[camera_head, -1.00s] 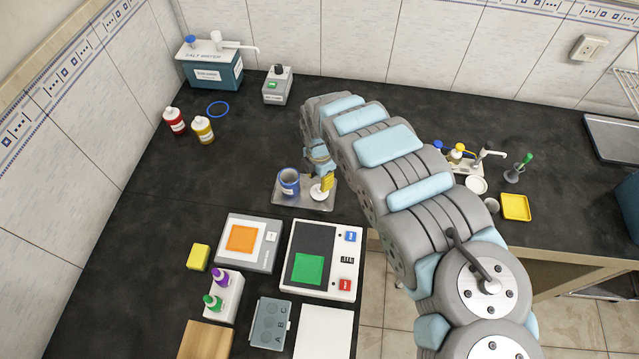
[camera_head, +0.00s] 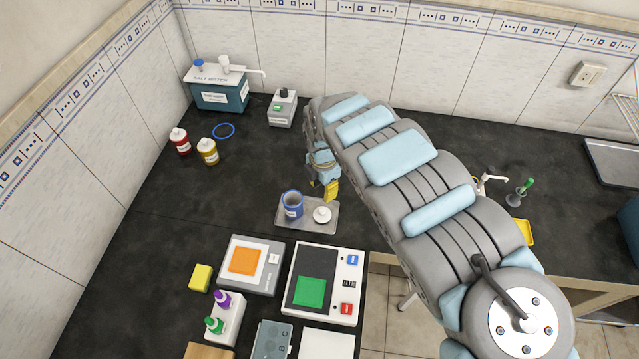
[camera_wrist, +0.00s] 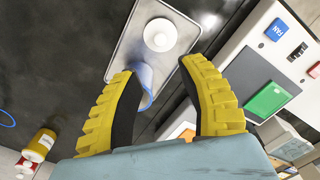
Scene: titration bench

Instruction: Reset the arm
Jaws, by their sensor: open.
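My gripper (camera_head: 325,190) hangs above the back edge of a small grey tray (camera_head: 318,228), with my arm reaching in from the right. In the wrist view my gripper's yellow fingers (camera_wrist: 160,105) are spread apart with nothing held between them. The tray also shows in the wrist view (camera_wrist: 125,55). On the tray stand a blue-rimmed container (camera_head: 292,205) and, to its right, a white round lidded piece (camera_head: 322,215).
Red (camera_head: 180,140) and yellow (camera_head: 208,151) bottles stand at left. A salt-water box (camera_head: 218,92) is at the back.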

